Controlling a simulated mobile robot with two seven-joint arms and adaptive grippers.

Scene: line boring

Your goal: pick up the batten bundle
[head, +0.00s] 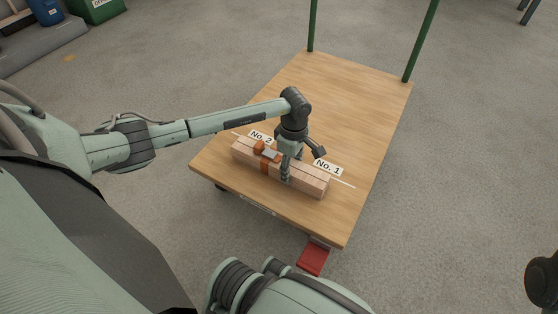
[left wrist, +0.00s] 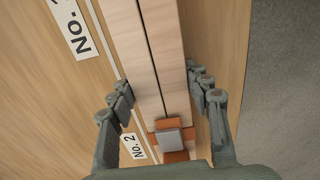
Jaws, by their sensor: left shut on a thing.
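The batten bundle (head: 314,186) is a long stack of pale wooden battens with an orange strap and grey buckle near its left end. It lies on the wooden deck near the front edge, along a white line. My left gripper (head: 294,165) comes down over the bundle from above, right of the strap. In the left wrist view the bundle (left wrist: 150,50) runs between the two fingers of the gripper (left wrist: 162,88), which is shut on it. I cannot see a clear gap below the bundle. My right gripper is not in view.
Labels No. 2 (head: 261,137) and No. 1 (head: 328,168) lie behind the bundle. The deck (head: 340,90) is bare towards the back, where two green posts (head: 420,42) rise. A red plate (head: 313,259) sticks out at the front. Grey floor surrounds it.

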